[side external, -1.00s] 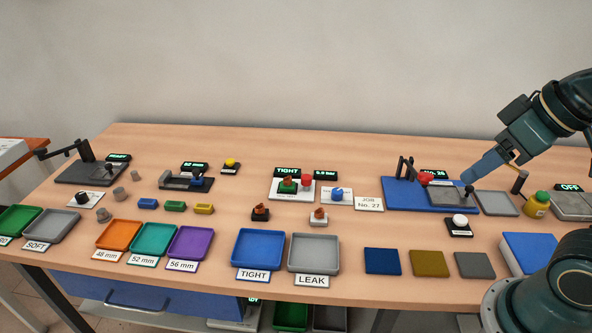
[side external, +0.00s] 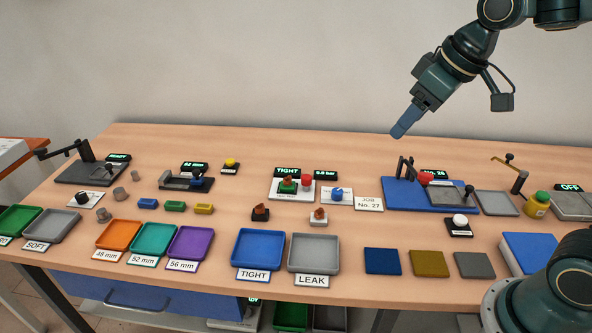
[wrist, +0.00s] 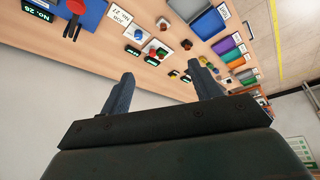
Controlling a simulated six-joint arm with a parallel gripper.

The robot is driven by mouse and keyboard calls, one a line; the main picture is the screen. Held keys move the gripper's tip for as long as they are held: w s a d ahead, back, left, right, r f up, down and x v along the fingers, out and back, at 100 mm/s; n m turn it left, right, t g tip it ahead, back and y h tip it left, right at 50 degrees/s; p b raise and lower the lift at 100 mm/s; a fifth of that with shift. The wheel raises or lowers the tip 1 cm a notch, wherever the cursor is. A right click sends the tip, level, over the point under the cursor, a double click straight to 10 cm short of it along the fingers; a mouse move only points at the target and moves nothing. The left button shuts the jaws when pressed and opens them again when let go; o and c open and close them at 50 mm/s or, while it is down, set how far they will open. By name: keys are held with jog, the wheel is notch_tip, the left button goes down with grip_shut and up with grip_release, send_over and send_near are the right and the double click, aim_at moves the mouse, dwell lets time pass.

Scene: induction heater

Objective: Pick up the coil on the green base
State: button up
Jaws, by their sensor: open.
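The copper-coloured coil on the green base (side external: 288,184) stands on a white plate (side external: 279,195) near the middle of the table, under a sign reading TIGHT. A red button stands right beside it. In the side view my gripper (side external: 398,133) is high above the table, up and to the right of the coil, well apart from it. In the wrist view my gripper (wrist: 162,70) has its two blue fingers spread with nothing between them. The white plate and the coil are small there, beyond the fingers.
Two similar coils stand nearer the front, one on a black base (side external: 261,214) and one on a white base (side external: 318,219). The blue TIGHT tray (side external: 236,263) and grey LEAK tray (side external: 293,268) are in front. A blue fixture (side external: 396,206) with upright posts stands right.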

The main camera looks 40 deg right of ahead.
jog(key=w+f+n, duration=0.1)
jog(key=w+f, duration=0.1)
jog(key=w, duration=0.6)
jog(key=n+g+y, duration=0.1)
jog(key=n+y, duration=0.1)
jog(key=n, duration=0.1)
send_over(288, 179)
jog(key=s+d, duration=0.3)
jog(key=s, duration=0.1)
notch_tip(288, 179, down, 17)
jog(key=shift+s+a, duration=0.2)
jog(key=shift+a, duration=0.05)
jog(key=shift+f, duration=0.15)
jog(key=shift+x, duration=4.2)
jog(key=shift+s+f, duration=0.1)
jog(key=shift+d+x, duration=0.15)
jog(key=shift+x, duration=1.1)
jog(key=shift+d+x, duration=0.15)
jog(key=shift+x, duration=1.1)
